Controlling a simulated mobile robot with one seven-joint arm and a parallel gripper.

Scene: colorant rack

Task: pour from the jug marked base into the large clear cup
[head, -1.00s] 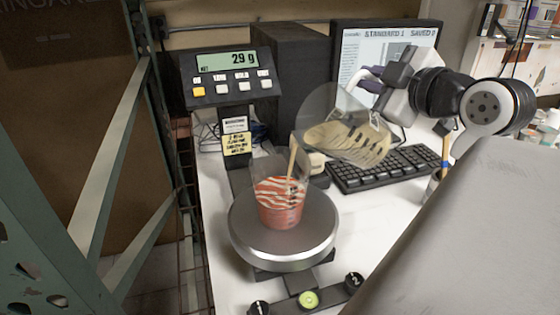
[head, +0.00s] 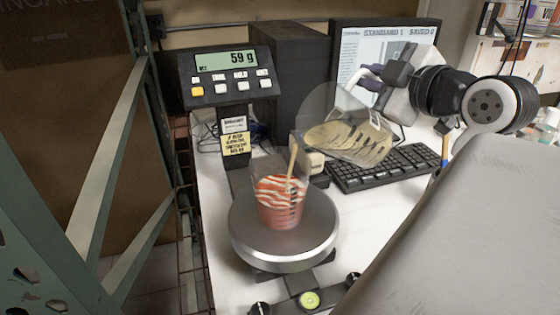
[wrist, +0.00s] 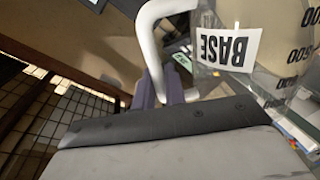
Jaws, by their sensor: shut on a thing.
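The clear jug (head: 345,132) holds cream liquid and is tipped to the left above the scale. Its BASE label (wrist: 228,47) shows upside down in the wrist view. My gripper (head: 381,80) is shut on its white handle (wrist: 150,40). A cream stream (head: 293,160) falls from the jug's lip into the large clear cup (head: 279,199). The cup stands upright on the round scale pan (head: 283,247). Red and cream streaked liquid fills its lower part. The scale display (head: 226,63) reads 59 g.
A black keyboard (head: 384,168) lies behind and right of the pan. A monitor (head: 385,50) and a dark box (head: 290,75) stand behind. A green metal frame (head: 110,160) runs along the left. White table shows right of the pan.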

